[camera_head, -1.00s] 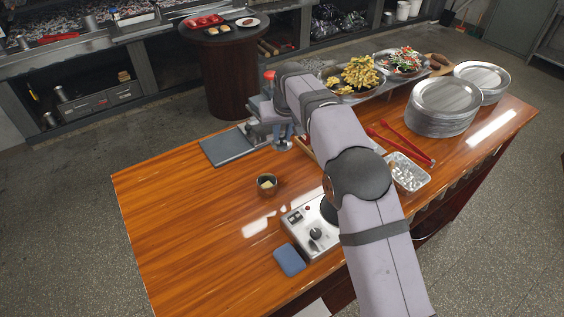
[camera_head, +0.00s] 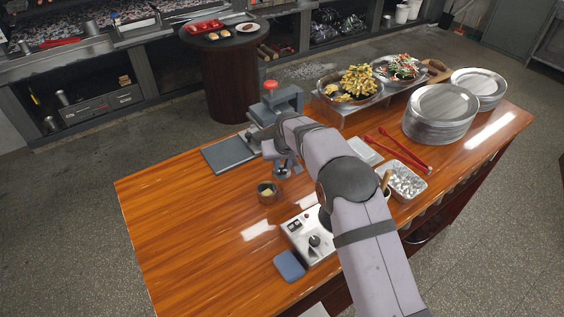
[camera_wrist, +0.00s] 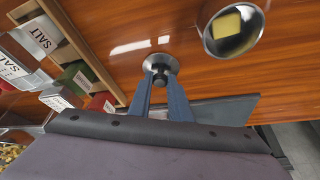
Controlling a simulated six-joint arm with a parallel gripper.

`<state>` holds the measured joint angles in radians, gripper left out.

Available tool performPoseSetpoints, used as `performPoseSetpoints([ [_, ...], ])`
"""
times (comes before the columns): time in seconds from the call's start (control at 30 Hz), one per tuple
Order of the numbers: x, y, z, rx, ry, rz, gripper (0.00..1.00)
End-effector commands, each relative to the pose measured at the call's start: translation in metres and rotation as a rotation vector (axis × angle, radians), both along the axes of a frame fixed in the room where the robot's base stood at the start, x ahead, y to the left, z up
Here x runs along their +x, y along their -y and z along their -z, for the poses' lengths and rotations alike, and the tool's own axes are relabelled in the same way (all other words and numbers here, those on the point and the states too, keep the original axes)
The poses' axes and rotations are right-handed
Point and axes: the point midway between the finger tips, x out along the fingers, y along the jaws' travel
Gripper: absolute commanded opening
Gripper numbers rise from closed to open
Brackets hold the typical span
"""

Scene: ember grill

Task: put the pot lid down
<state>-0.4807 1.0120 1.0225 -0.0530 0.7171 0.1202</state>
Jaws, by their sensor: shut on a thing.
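My gripper (camera_head: 283,163) points down above the wooden counter, just beyond the small cup. In the wrist view its two blue fingers (camera_wrist: 164,88) are shut on the black knob of a small round metal pot lid (camera_wrist: 165,61). The lid also shows under the gripper in the head view (camera_head: 282,174). I cannot tell whether it touches the counter. The small dark cup (camera_head: 268,193) stands open with a yellow block in it, close to the lid but apart from it. It also shows in the wrist view (camera_wrist: 209,42).
A dark slab (camera_head: 226,155) lies left of my gripper. Red tongs (camera_head: 405,152), a foil tray (camera_head: 408,181) and plates (camera_head: 438,117) are right. The counter's left side is clear. Salt boxes (camera_wrist: 37,37) show in the wrist view.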

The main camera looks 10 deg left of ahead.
Motion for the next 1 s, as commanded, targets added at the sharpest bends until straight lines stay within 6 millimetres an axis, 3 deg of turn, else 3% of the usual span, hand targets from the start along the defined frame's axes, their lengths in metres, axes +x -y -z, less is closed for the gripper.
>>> performPoseSetpoints([
  [0.4, 0.000, 0.000, 0.005, 0.000, 0.001, 0.000, 0.00],
  [0.43, 0.000, 0.000, 0.004, 0.000, 0.001, 0.000, 0.25],
  [0.5, 0.000, 0.000, 0.003, 0.000, 0.001, 0.000, 0.36],
  [1.0, -0.002, 0.001, -0.006, 0.001, 0.003, 0.000, 0.36],
])
